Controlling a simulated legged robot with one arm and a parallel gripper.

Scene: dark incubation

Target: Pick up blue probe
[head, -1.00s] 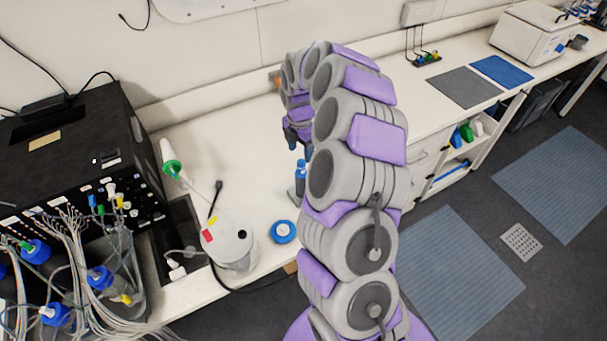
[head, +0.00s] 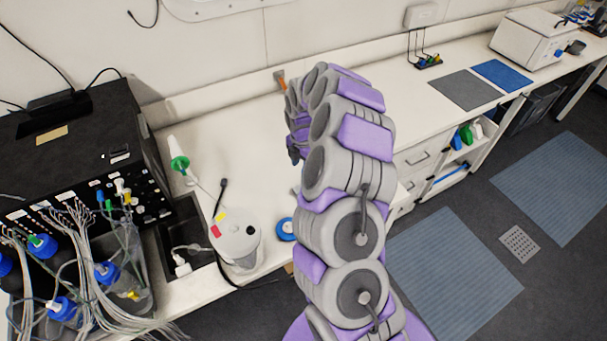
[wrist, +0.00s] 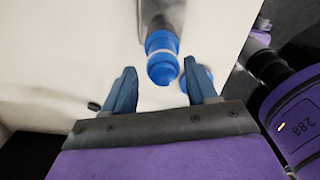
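My gripper (wrist: 159,85) is open, its two dark blue fingers apart and nothing between the tips. In the wrist view a blue-ended, grey-bodied object (wrist: 162,58), which looks like the blue probe, lies just beyond the fingertips, between their lines. Its grey body runs out of the top of the picture. A second blue piece (wrist: 208,76) is partly hidden behind the right finger. In the head view my gripper (head: 293,158) hangs over the bench, its fingers mostly hidden by my arm. A blue ring-like piece (head: 286,229) shows beside my arm; the probe is hidden there.
A white-lidded vessel (head: 235,238) stands left of my arm, with a green-collared tube (head: 180,164) behind it. A black instrument (head: 85,150) with bottles and cables fills the left.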

